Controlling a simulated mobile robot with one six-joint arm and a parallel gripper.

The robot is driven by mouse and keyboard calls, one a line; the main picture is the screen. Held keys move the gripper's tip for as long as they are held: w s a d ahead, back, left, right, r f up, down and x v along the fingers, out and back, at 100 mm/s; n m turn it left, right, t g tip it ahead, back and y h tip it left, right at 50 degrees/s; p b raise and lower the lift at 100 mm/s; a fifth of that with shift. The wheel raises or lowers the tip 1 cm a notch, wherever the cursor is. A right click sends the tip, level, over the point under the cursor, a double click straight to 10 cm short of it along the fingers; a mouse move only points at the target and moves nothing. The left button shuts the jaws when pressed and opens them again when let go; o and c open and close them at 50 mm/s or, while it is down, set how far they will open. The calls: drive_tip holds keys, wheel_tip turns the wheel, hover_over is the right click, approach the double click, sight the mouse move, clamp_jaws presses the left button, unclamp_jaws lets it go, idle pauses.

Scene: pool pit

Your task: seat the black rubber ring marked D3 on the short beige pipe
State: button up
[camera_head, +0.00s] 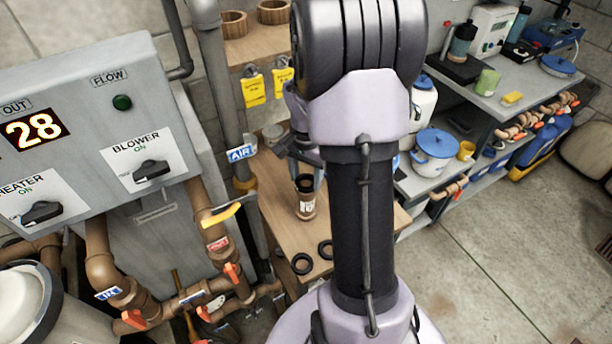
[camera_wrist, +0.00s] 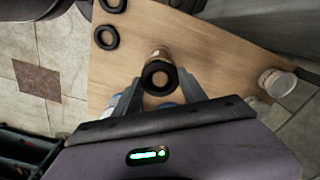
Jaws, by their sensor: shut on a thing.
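The black rubber ring (camera_head: 305,184) is at the top end of the short beige pipe (camera_head: 306,208), which stands upright on the wooden table and bears a white label. In the wrist view the ring (camera_wrist: 158,75) covers most of the pipe (camera_wrist: 160,53). My gripper (camera_wrist: 160,84) has a finger on each side of the ring and is shut on it.
Two more black rings lie on the table (camera_wrist: 215,70), a near ring (camera_head: 302,263) and another (camera_head: 326,249). A white-lidded jar (camera_wrist: 277,82) stands near the table edge. The grey control cabinet (camera_head: 80,130) and pipework stand left; a loaded shelf (camera_head: 480,110) stands right.

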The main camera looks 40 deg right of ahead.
idle(0.4)
drive_tip(key=o, duration=1.8)
wheel_tip(320, 180, up, 8)
drive_tip(key=p, duration=0.6)
